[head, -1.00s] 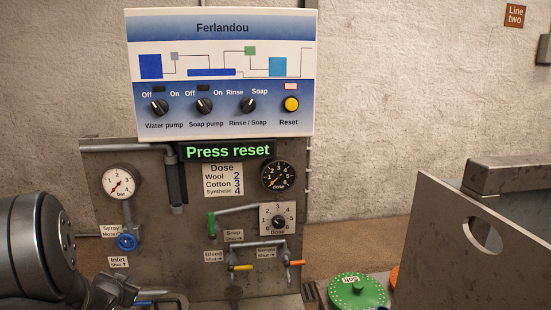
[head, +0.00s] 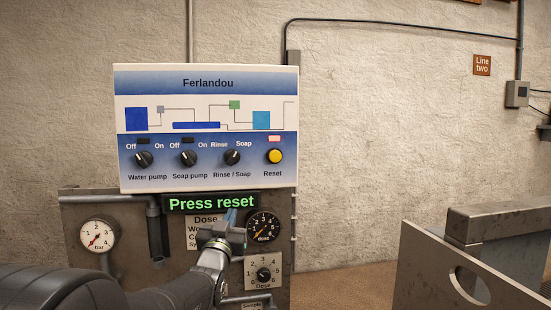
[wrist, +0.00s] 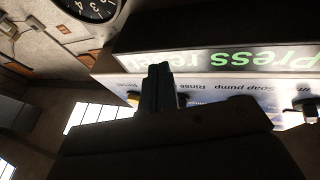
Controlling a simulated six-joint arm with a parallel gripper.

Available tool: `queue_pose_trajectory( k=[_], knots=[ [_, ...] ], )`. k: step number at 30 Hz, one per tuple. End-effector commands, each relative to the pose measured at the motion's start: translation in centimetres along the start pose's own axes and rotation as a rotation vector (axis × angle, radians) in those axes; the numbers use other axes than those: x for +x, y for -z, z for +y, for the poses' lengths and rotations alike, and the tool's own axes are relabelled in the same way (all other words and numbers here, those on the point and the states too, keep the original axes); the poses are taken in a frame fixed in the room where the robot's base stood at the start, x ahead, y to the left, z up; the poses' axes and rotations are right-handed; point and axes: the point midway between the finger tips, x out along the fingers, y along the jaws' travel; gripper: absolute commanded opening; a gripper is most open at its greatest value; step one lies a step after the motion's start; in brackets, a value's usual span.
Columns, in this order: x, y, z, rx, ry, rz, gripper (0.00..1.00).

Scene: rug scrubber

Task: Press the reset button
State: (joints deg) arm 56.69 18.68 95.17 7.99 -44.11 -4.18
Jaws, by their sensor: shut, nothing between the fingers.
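The yellow reset button (head: 275,156) sits at the right end of the knob row on the white and blue Ferlandou panel (head: 205,75). A pale pink lamp (head: 274,138) is above it. My gripper (head: 230,216) is shut and empty, fingers pointing up, in front of the display's lower edge. In the head view it is below and left of the button, apart from it. In the wrist view my shut fingers (wrist: 158,72) reach across the tilted panel, and a yellow bit of the button (wrist: 133,98) shows just left of them.
The green-lit display (head: 211,203) reads "Press reset". Three black knobs, including the Rinse / Soap knob (head: 232,157), are left of the button. A dose gauge (head: 263,229) and dose dial (head: 264,273) are below. A metal frame (head: 470,265) stands at right.

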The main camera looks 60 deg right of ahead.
Motion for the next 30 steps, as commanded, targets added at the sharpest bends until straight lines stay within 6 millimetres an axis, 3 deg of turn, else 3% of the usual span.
queue_pose_trajectory(
  k=[1, 6, 13, 19, 30],
  knots=[
    [0.3, 1.7, 1.9, -0.036, -0.015, 0.044, 0.00],
    [0.6, 7.6, 7.3, -0.175, -0.043, 0.199, 0.00],
    [-0.2, 13.8, 12.2, -0.340, -0.061, 0.350, 0.00],
    [-0.7, 15.8, 13.5, -0.399, -0.063, 0.399, 0.00],
    [-0.7, 15.9, 13.5, -0.401, -0.062, 0.401, 0.00]
  ],
)
